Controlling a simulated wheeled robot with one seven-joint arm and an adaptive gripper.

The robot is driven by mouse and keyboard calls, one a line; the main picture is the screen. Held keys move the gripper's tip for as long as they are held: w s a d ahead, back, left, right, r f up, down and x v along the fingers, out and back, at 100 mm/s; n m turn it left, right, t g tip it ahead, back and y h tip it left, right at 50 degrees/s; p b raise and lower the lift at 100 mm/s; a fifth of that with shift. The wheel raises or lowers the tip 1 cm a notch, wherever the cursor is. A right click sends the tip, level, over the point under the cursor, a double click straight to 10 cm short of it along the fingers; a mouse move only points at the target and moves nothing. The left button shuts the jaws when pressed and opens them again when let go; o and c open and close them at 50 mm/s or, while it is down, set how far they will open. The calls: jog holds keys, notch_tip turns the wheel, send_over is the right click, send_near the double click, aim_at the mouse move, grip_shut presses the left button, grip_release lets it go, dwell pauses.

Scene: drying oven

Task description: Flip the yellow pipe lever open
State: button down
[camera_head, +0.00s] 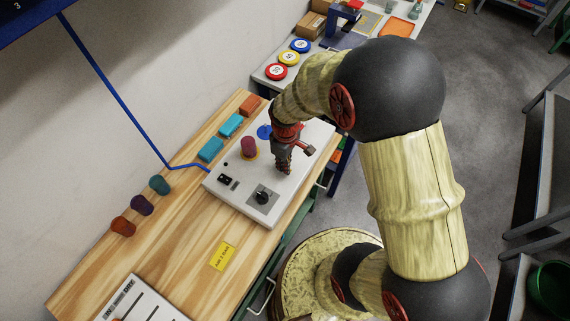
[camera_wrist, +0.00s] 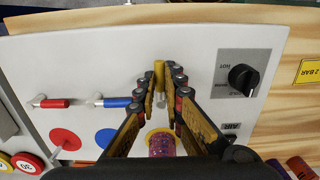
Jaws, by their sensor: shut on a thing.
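In the head view my gripper (camera_head: 284,166) reaches down to the panel (camera_head: 226,190) and hides the yellow lever. A red lever (camera_wrist: 52,103) and a blue lever (camera_wrist: 114,102) lie crosswise to the left in the wrist view.
A purple cylinder (camera_wrist: 161,146) on a yellow disc stands close beside my fingers. A black knob (camera_wrist: 243,78) is on the panel's right. Coloured cylinders (camera_head: 142,205) and blue blocks (camera_head: 211,149) stand on the wooden bench (camera_head: 185,240). A blue pipe (camera_head: 115,95) meets the panel.

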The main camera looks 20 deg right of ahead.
jog(key=c, duration=1.9)
grip_release()
notch_tip(320, 180, up, 12)
